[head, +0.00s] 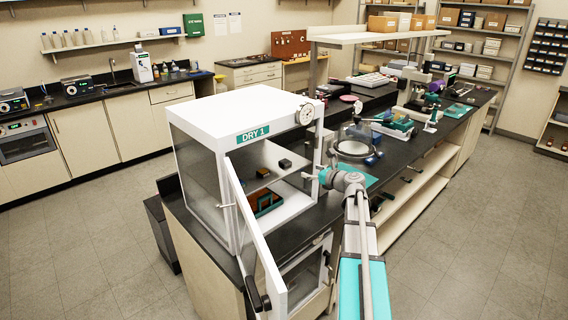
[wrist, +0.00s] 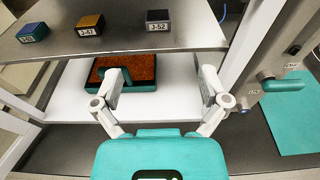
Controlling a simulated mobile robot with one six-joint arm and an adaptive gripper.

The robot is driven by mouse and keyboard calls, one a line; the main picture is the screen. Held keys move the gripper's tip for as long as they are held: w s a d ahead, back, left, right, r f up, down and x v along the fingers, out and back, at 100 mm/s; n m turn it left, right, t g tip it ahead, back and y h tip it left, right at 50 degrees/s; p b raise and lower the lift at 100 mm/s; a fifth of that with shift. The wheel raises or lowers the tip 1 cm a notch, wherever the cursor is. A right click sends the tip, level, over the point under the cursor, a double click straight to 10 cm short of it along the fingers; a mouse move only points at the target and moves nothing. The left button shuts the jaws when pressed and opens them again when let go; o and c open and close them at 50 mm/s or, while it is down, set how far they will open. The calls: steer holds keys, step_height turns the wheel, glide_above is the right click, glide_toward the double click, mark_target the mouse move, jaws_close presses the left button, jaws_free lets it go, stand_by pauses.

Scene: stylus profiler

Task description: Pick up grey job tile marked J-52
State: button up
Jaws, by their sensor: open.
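The grey job tile marked J-52 (wrist: 158,22) sits on the metal shelf (wrist: 125,45) at the upper middle of the wrist view, label facing me. In the head view the dark tile (head: 285,164) lies on the shelf inside the white DRY 1 cabinet (head: 250,113). My gripper (wrist: 162,82) is open and empty, its fingers spread in front of and below the shelf edge. The tile is beyond the fingers and apart from them. In the head view my gripper (head: 313,177) is at the cabinet's right side opening.
A yellow-brown tile marked J-47 (wrist: 90,24) and a blue-grey tile (wrist: 32,32) share the shelf to the left. A teal tray with brown filling (wrist: 141,86) lies below. The cabinet door (head: 257,240) stands open. A bell jar (head: 355,140) stands on the bench behind my wrist.

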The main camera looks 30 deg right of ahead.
mark_target(287, 162)
steer(key=b+x, duration=0.1)
steer(key=x, duration=0.6)
steer(key=shift+w+a, duration=0.1)
steer(key=shift+w, duration=0.25)
steer(key=shift+w+a+f, duration=0.1)
steer(key=shift+w+a, duration=0.05)
steer(key=shift+w, duration=0.25)
steer(key=shift+r+b+x, duration=0.1)
steer(key=shift+b+x, duration=0.1)
steer(key=shift+x, duration=1.1)
steer(key=shift+r+b+x, duration=0.15)
steer(key=shift+x, duration=1.2)
steer(key=shift+a, duration=0.1)
steer(key=shift+c, duration=0.2)
steer(key=c, duration=1)
